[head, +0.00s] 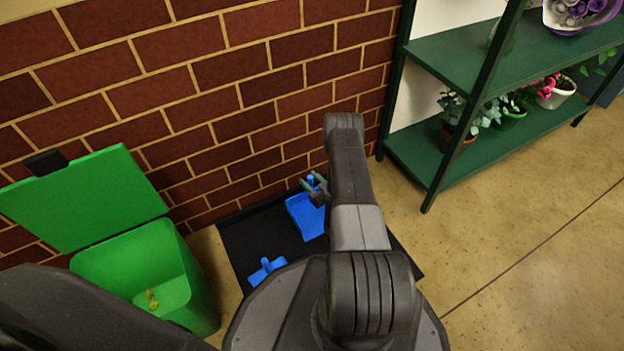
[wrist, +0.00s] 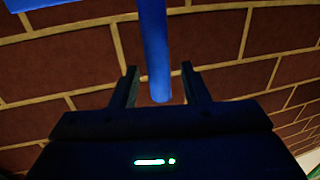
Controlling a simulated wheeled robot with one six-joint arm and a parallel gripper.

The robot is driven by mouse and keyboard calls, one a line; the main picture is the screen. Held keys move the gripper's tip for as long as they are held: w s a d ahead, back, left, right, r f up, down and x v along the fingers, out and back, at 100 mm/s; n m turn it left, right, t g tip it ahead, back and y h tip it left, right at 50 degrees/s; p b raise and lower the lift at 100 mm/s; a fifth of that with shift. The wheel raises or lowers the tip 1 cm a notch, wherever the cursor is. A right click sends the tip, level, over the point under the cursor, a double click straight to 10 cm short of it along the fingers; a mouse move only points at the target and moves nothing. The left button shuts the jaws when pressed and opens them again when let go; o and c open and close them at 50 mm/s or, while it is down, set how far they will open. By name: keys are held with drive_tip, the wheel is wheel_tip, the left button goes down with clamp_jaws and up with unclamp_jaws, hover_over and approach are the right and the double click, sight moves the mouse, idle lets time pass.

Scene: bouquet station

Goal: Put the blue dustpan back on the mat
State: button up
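The blue dustpan (head: 307,216) shows in the head view over the black mat (head: 262,236), its handle pointing up toward my gripper (head: 317,190). My arm hides part of both, and I cannot tell whether the pan touches the mat. In the wrist view the blue handle (wrist: 156,50) runs down between the two fingers of my gripper (wrist: 160,84). A gap shows on each side of the handle, so the fingers are open around it and not pressed on it.
Another small blue item (head: 267,270) lies on the mat nearer to me. A green bin (head: 190,290) with its lid raised stands left of the mat. A brick wall (head: 240,90) is close behind. A green shelf (head: 500,150) with potted plants stands at right; floor is clear before it.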

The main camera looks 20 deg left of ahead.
drive_tip(key=shift+s+d, duration=0.1)
drive_tip(key=shift+d, duration=0.05)
drive_tip(key=p+v, duration=0.4)
drive_tip(key=v, duration=0.9)
drive_tip(key=shift+s+d, duration=0.2)
drive_tip(key=shift+a+r, duration=0.1)
drive_tip(key=b+x, duration=0.4)
drive_tip(key=x, duration=0.9)
drive_tip(key=shift+w+a+f, duration=0.2)
drive_tip(key=shift+w+a, duration=0.05)
drive_tip(key=shift+a, duration=0.05)
drive_tip(key=shift+d+r, duration=0.15)
drive_tip(key=shift+r, duration=0.3)
drive_tip(key=shift+f, duration=0.15)
